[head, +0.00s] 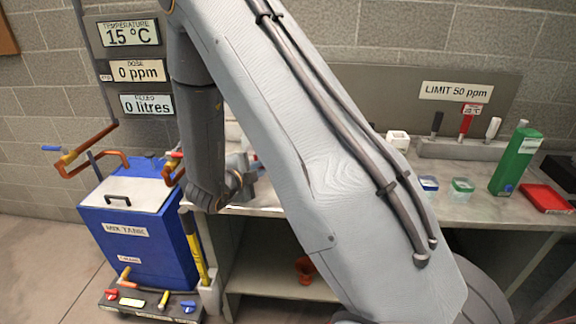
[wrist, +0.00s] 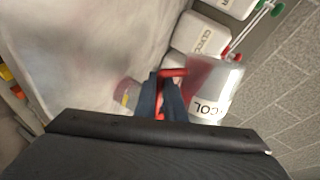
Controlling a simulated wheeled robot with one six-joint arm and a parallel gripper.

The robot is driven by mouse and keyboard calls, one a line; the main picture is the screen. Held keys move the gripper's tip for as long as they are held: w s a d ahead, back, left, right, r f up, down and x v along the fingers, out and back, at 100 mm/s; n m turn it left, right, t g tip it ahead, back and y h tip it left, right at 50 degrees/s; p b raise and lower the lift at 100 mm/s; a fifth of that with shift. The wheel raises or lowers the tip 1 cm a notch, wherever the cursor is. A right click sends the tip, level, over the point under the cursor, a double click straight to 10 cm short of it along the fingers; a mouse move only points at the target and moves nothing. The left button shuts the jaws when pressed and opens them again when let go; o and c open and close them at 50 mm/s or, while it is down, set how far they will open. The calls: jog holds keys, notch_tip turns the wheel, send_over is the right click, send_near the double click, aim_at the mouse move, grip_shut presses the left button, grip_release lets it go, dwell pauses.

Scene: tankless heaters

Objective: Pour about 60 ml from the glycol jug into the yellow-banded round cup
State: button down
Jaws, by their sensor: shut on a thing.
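The jug (wrist: 215,92) in the wrist view is pale and see-through, with red contents and a label ending in "COL". My gripper (wrist: 160,92) has its dark blue fingers shut on the jug's red handle (wrist: 174,72). A small round cup with a yellow and pink marking (wrist: 125,97) is blurred just left of the fingers, partly hidden. I cannot tell whether the jug is clear of the bench, or how full the cup is. In the head view my arm hides the jug, this cup and my fingertips.
White containers (wrist: 203,37) stand close behind the jug. A blue mix tank (head: 140,235) stands left.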

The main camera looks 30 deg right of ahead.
jog(key=shift+w+a+r, duration=0.1)
jog(key=shift+w, duration=0.1)
jog(key=shift+w+a, duration=0.15)
jog(key=shift+w, duration=0.05)
jog(key=shift+w+a+r, duration=0.1)
jog(key=shift+f+n, duration=0.4)
jog(key=shift+f, duration=0.1)
jog(key=shift+s+d+f+n+g+h+p, duration=0.2)
jog(key=shift+s+n+g+h+p, duration=0.15)
jog(key=shift+n+p, duration=0.2)
jog(key=shift+n+h, duration=0.25)
jog(key=shift+n, duration=0.2)
jog(key=r+p, duration=0.3)
jog(key=r, duration=0.1)
jog(key=shift+s+d, duration=0.3)
jog(key=shift+d, duration=0.05)
jog(key=shift+s+d+r+n+g+h+p, duration=0.3)
jog(key=shift+s+d+n+g+h+p, duration=0.1)
jog(key=shift+n, duration=0.2)
jog(key=shift+r, duration=0.1)
